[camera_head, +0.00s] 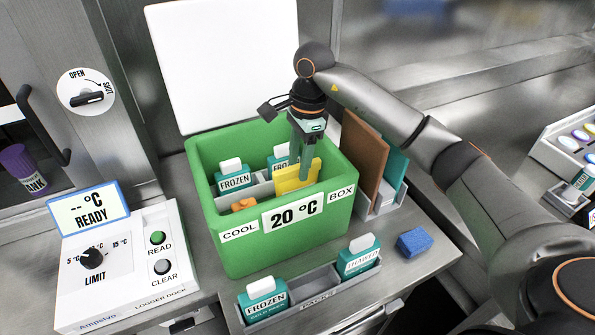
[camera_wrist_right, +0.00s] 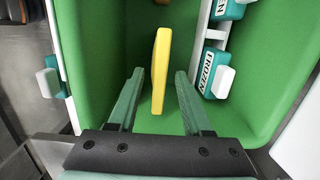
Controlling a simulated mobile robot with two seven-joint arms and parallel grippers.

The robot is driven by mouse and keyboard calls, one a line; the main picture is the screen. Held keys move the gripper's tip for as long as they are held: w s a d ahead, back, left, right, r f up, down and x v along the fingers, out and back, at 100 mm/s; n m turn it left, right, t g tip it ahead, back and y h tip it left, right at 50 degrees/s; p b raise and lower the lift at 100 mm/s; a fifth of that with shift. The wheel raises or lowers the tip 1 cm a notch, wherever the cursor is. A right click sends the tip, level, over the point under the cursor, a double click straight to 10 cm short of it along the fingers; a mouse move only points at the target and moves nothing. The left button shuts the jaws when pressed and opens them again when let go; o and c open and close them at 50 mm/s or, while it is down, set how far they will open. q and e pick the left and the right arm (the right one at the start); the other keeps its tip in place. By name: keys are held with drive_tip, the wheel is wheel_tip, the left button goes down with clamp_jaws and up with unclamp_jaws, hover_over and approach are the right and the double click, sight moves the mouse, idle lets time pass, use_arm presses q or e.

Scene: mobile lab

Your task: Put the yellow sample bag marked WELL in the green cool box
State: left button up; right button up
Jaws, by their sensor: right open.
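The green cool box (camera_head: 268,237) stands open on the bench, with "COOL", "20 °C" and "BOX" labels on its front. The yellow sample bag (camera_head: 297,177) stands upright inside it, toward the right side in the head view. Its marking cannot be read from here. My right gripper (camera_head: 301,158) reaches down into the box at the bag. In the right wrist view the open fingers (camera_wrist_right: 158,97) stand on either side of the lower part of the bag (camera_wrist_right: 161,70), with gaps between them and it. My left gripper is not in view.
A front rack (camera_head: 312,293) holds FROZEN and THAWED packs. A blue block (camera_head: 414,242), a logger dock (camera_head: 125,262) and a brown board (camera_head: 362,158) stand close by.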

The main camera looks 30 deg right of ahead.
drive_tip(key=r, duration=0.6)
drive_tip(key=d+r, duration=0.1)
drive_tip(key=r, duration=0.1)
drive_tip(key=shift+r, duration=0.4)
idle(0.6)
